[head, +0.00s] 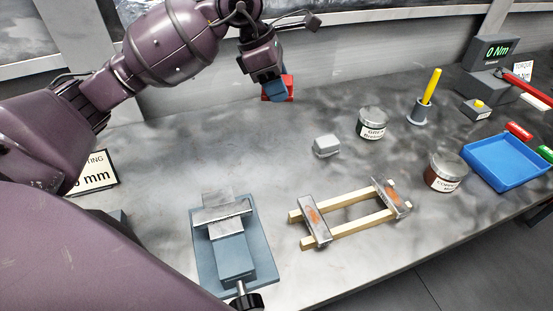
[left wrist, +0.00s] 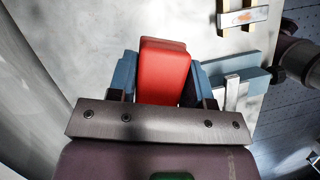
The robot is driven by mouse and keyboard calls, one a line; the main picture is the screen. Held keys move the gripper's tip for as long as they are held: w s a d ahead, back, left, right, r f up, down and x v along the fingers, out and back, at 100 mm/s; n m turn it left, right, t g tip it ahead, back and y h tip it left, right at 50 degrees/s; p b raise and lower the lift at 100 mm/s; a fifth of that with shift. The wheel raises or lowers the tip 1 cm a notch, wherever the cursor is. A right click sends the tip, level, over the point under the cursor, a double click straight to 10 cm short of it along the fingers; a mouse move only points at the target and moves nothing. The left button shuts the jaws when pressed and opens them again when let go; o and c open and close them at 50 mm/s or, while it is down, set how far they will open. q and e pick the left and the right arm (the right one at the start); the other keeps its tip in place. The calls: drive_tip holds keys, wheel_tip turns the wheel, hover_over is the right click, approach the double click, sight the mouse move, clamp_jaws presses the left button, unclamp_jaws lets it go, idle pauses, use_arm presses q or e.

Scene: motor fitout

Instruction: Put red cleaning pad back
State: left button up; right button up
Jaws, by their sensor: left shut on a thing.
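The red cleaning pad (left wrist: 163,72) is a block with rounded edges, gripped between the blue fingers of my left gripper (left wrist: 160,80) in the left wrist view. In the head view my left gripper (head: 272,85) holds the red pad (head: 291,88) above the back of the bench, near the rear wall. The pad is mostly hidden there by the blue fingers. My right gripper does not show.
A yellow-handled tool (head: 432,86) and blue tray (head: 504,162) are at right. The bench's back middle is clear.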

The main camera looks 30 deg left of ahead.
use_arm(q)
drive_tip(key=shift+f, duration=0.35)
hover_over(281, 164)
drive_tip(key=a, duration=0.1)
drive_tip(key=f, duration=1.4)
drive_tip(key=shift+s+f, duration=0.2)
drive_tip(key=shift+s, duration=0.1)
drive_tip(key=shift+f+b, duration=0.4)
drive_tip(key=shift+f, duration=2.1)
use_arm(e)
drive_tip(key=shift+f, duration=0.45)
